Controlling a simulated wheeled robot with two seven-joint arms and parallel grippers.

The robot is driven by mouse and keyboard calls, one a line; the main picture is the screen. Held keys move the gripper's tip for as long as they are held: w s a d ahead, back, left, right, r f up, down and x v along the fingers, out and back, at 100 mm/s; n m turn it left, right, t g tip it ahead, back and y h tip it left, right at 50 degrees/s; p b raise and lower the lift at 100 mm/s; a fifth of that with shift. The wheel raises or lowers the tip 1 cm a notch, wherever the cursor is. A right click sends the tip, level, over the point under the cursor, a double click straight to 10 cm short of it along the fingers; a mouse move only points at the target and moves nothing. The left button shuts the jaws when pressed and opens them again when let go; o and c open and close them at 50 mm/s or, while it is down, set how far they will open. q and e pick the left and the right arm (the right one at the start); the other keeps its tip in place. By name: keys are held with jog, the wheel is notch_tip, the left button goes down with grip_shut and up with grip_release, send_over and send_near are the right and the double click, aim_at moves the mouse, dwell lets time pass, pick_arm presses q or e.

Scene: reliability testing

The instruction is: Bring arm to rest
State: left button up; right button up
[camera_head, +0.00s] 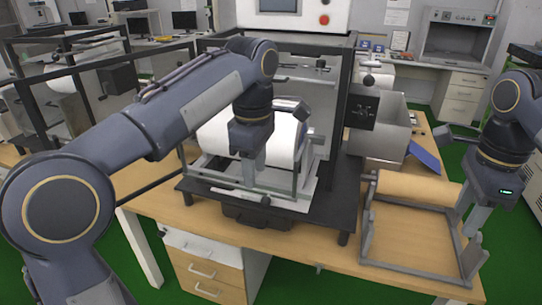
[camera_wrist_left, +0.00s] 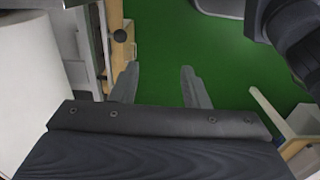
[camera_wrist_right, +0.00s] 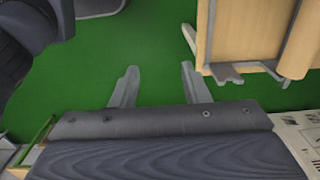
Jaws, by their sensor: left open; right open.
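My left arm reaches in from the left in the head view. My left gripper (camera_head: 256,172) is in front of the white roll (camera_head: 215,133) in the black-framed machine (camera_head: 340,175). In the left wrist view its two fingers (camera_wrist_left: 159,75) are apart with nothing between them, over green floor. My right gripper (camera_head: 474,225) points down at the right edge of the table, by the grey rack (camera_head: 367,225). In the right wrist view its fingers (camera_wrist_right: 160,72) are apart and empty over green floor, left of the rack.
The wooden table (camera_head: 320,255) carries the machine, the rack with its tan roll (camera_head: 415,188) and a grey metal box (camera_head: 385,140). Drawers (camera_head: 205,270) stand under it. White control panel with a red button (camera_head: 324,19) is above the machine. Open green floor (camera_head: 452,160) lies behind right.

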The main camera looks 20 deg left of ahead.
dwell(0.3)
pick_arm(q)
jog(key=s+a+f+m+t+h, duration=0.1)
jog(key=s+a+f+m, duration=0.1)
jog(key=s+f+m, duration=0.3)
jog(key=s+a+f+m+t+h, duration=0.1)
jog(key=s+a+m, duration=0.1)
jog(key=s+m, duration=0.35)
jog(key=s+d+f+m+t+h, duration=0.1)
jog(key=s+f+m, duration=0.2)
jog(key=s+f, duration=0.2)
jog(key=s+d+f+m+t, duration=0.1)
jog(key=s+f+m+t, duration=0.1)
jog(key=s+f, duration=0.3)
jog(key=shift+s+d+f+m+t+h, duration=0.3)
jog(key=shift+s+d+f+m+h, duration=0.05)
jog(key=shift+s+d+m+h, duration=0.1)
pick_arm(e)
jog(key=s+f+n+t+y, duration=0.2)
jog(key=s+f+n, duration=0.6)
jog(key=s, duration=0.2)
jog(key=s+d+f+n+t+y, duration=0.1)
jog(key=s+f+n+t, duration=0.2)
jog(key=s+f+n, duration=0.5)
jog(key=s, duration=0.3)
jog(key=shift+s+t+y, duration=0.15)
jog(key=shift+t+y, duration=0.15)
jog(key=shift+y, duration=0.1)
jog(key=shift+d, duration=0.1)
